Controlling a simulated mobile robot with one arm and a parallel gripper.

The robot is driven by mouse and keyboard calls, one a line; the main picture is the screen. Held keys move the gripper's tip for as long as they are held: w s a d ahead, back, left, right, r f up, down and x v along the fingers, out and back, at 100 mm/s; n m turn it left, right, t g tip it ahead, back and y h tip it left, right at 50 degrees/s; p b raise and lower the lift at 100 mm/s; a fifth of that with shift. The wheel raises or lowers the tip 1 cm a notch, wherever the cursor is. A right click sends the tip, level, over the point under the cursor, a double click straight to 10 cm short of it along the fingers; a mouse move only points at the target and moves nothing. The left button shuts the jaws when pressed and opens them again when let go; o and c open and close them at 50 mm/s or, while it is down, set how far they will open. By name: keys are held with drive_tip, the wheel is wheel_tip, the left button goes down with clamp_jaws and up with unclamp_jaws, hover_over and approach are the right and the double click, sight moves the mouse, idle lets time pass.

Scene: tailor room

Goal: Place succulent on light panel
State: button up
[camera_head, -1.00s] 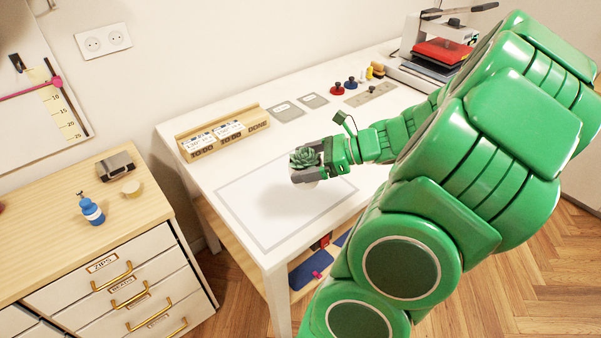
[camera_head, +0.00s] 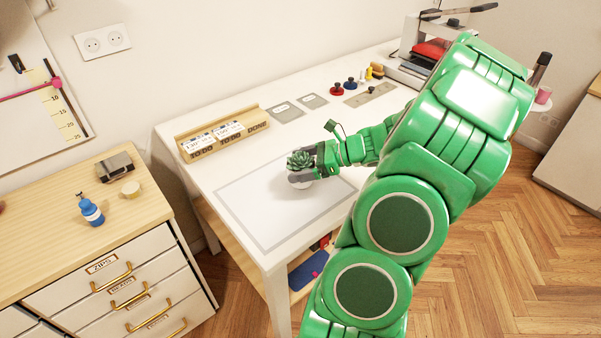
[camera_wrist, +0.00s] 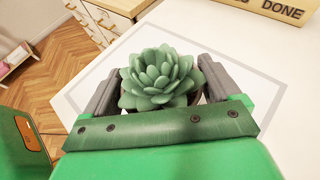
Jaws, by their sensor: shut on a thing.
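The succulent (camera_head: 300,160) is a green rosette in a pot, held upright in my gripper (camera_head: 302,175). In the wrist view the succulent (camera_wrist: 160,78) sits between the two grey fingers of my gripper (camera_wrist: 158,95), which are shut on its pot. The pot is mostly hidden by the leaves and fingers. The light panel (camera_head: 262,222) is a pale rectangle with a grey border on the white table. The succulent is over the panel's upper right part. I cannot tell whether the pot touches the panel.
A wooden TO-DO/DONE card rack (camera_head: 222,133) stands behind the panel on the white table (camera_head: 205,183). Grey plates (camera_head: 286,112) and a red-knobbed item (camera_head: 337,89) lie further back. A heat press (camera_head: 425,60) stands at the far right. The panel's left and front areas are clear.

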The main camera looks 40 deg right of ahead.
drive_tip(key=shift+f, duration=1.6)
drive_tip(key=shift+w+f, duration=0.1)
drive_tip(key=o, duration=1)
